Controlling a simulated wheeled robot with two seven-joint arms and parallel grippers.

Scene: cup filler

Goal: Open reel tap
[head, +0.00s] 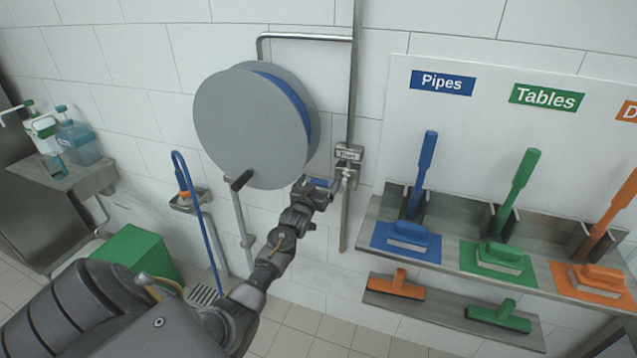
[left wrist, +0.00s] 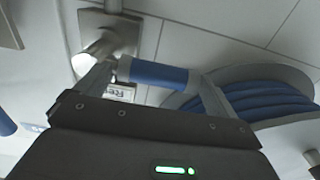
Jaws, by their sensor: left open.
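The reel tap (head: 346,178) is a metal valve on the vertical wall pipe, below a small label plate (head: 350,153). Its blue lever handle (head: 318,183) points left, just beyond my left gripper (head: 312,190). In the left wrist view the blue handle (left wrist: 158,73) lies across the space between the open fingers of my left gripper (left wrist: 155,85). I cannot tell whether the fingers touch it. The tap body is partly hidden by a finger there. My right gripper is not in view.
The grey hose reel (head: 245,125) with blue hose hangs close above my left gripper; the hose also shows in the left wrist view (left wrist: 265,97). A brush rack (head: 480,240) is on the right. A green box (head: 135,255) and blue hanging hose (head: 205,225) are on the left.

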